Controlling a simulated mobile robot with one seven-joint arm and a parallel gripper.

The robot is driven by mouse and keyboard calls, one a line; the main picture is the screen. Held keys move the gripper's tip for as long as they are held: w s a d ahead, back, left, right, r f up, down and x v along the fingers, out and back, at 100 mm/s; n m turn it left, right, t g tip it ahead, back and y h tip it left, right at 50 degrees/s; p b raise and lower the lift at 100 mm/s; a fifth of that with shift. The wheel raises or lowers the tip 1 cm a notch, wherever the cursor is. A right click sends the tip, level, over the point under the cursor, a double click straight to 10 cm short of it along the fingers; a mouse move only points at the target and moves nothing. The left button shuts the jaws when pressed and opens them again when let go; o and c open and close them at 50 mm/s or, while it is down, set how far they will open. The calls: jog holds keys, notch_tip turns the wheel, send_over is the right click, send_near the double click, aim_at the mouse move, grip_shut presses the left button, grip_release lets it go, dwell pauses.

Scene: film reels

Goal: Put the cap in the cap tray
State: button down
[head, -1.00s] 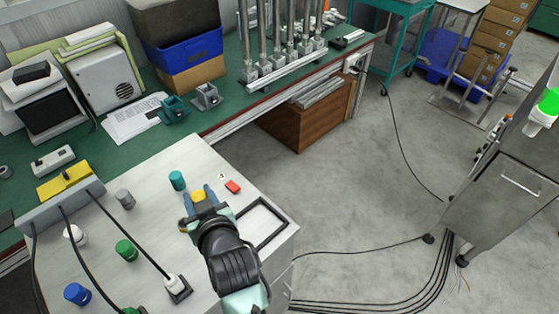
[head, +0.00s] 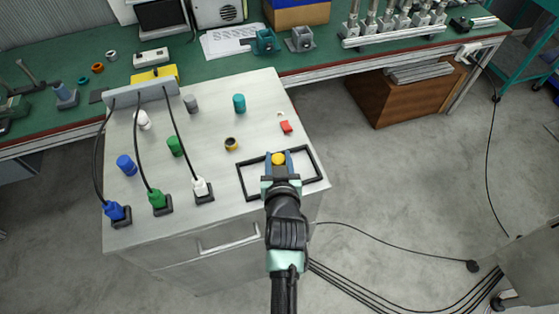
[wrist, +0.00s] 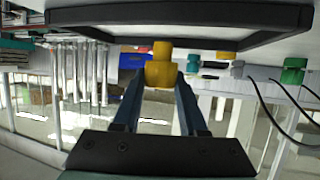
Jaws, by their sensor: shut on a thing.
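The yellow cap (head: 278,158) is held between the fingertips of my gripper (head: 278,163). The wrist view also shows the yellow cap (wrist: 159,74) between both fingers of my gripper (wrist: 160,82). The cap tray is a black rectangular frame (head: 249,195) lying on the light cabinet top near its front right corner. In the head view my gripper and the cap overlap the tray's area, toward its far side. The tray frame (wrist: 180,14) crosses the top of the wrist view. I cannot tell the exact height of the cap above the tray.
An open yellow-rimmed container (head: 231,144) stands left of the tray. A teal container (head: 239,103), a red piece (head: 286,127) and a green container (head: 175,146) stand farther off. Cabled connectors (head: 201,188) sit along the left front. The tray's interior looks empty.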

jog(key=shift+f, duration=0.7)
jog(key=shift+f, duration=0.25)
jog(key=shift+c, duration=2.2)
grip_release()
jog(key=shift+r, duration=0.1)
jog(key=shift+r, duration=0.1)
